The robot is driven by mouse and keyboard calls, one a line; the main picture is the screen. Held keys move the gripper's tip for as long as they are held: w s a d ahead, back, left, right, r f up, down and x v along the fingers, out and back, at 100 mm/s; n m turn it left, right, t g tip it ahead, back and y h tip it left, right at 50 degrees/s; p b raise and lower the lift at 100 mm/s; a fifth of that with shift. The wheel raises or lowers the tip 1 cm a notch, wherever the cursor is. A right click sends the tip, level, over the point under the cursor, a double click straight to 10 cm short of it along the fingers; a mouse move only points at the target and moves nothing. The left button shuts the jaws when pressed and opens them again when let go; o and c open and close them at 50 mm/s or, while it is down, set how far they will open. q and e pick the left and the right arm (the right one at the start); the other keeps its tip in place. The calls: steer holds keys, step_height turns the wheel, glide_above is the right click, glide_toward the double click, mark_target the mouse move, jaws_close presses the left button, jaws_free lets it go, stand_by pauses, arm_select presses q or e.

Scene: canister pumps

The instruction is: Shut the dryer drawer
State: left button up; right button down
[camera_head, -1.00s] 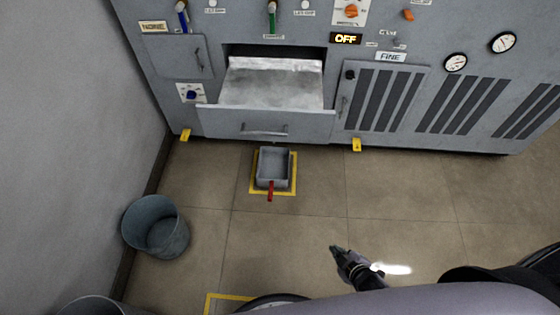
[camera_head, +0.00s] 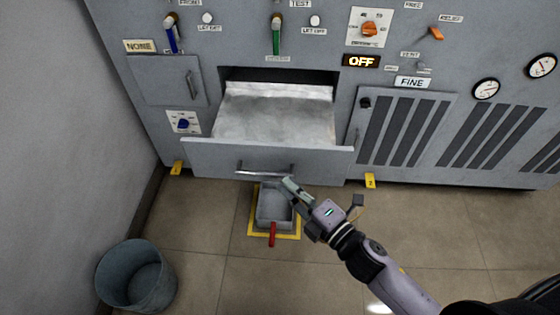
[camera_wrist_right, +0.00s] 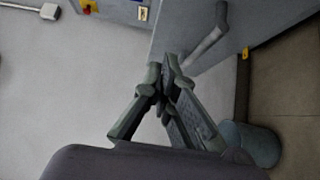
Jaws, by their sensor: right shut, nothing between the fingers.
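The dryer drawer (camera_head: 215,158) is pulled out of the grey cabinet, and its light grey, mottled inside shows from above. Its bar handle (camera_head: 262,170) runs along the front panel. My right gripper (camera_head: 288,184) is shut and empty, with its tips close to the right end of the handle in the head view; I cannot tell whether they touch. In the right wrist view my shut fingers (camera_wrist_right: 170,75) point toward the drawer front and the handle (camera_wrist_right: 207,48). My left gripper is not in view.
A small grey pan (camera_head: 272,208) with a red handle stands on a yellow-marked floor square below the drawer. A grey bucket (camera_head: 135,278) stands by the left wall. Yellow tags (camera_head: 370,180) stick out at the cabinet base. The floor at right is mostly clear.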

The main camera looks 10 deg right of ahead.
mark_target(267, 149)
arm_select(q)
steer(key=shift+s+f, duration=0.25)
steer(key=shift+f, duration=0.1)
arm_select(e)
steer(key=w, duration=0.5)
steer(key=w+a, duration=0.1)
steer(key=w, duration=0.1)
steer(key=shift+w, duration=0.3)
steer(key=shift+w, duration=0.1)
